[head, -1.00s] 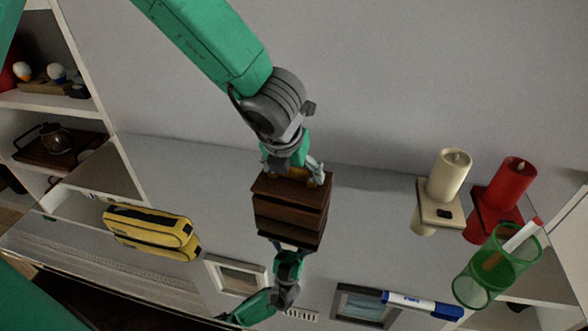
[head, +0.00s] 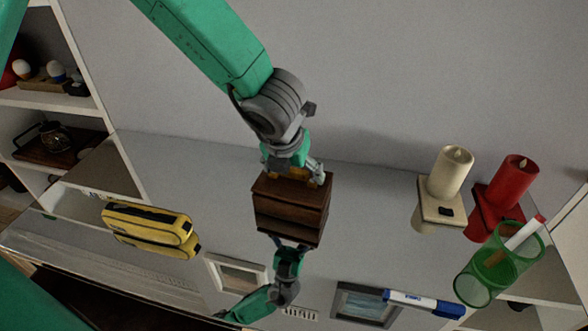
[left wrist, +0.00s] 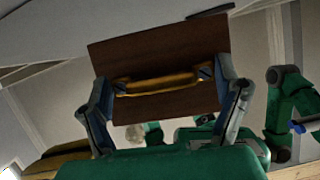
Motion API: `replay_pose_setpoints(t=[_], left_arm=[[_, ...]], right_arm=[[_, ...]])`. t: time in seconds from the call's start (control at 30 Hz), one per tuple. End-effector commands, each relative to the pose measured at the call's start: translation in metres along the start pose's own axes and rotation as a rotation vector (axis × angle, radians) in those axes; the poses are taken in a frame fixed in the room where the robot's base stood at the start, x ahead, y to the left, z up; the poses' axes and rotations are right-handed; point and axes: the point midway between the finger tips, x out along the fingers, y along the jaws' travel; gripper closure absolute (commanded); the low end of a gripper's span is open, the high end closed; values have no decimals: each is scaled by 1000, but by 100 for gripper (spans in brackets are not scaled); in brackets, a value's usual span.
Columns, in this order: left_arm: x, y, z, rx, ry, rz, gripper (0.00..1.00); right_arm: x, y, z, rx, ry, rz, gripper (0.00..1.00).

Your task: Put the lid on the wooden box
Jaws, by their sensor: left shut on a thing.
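The dark brown wooden box (head: 288,217) is near the middle of the head view, on a glossy grey surface that mirrors it and my arm. The brown lid (head: 292,187) is at its top; it also shows in the left wrist view (left wrist: 205,104) as a flat panel with a golden handle (left wrist: 156,83). My left gripper (head: 293,176) comes from above and is shut on the lid's handle. I cannot tell whether the lid is seated or just above the box. The box is hidden behind the lid in the left wrist view. My right gripper is not identifiable.
A yellow-black case (head: 150,229) lies left of the box. At right are a cream candle (head: 450,172), a red candle (head: 513,180), a blue-white marker (head: 422,303) and a green cup (head: 482,281). Shelves stand at far left.

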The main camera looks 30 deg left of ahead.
Motion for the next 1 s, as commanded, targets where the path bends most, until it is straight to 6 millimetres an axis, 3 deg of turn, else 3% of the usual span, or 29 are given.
replay_pose_setpoints(t=[0.33,0.37,0.4,0.77,1.0], left_arm=[[9,0,-3,0,-1,-1,62],[8,0,-3,0,-1,0,9],[8,0,-3,0,-1,-1,0],[2,0,-2,-1,-1,-1,0],[-42,0,-2,-2,-5,-2,0]], right_arm=[[8,0,0,0,0,0,62],[8,0,0,0,0,0,62],[7,0,0,0,0,0,62],[6,0,2,0,2,0,62],[6,0,2,0,3,0,62]])
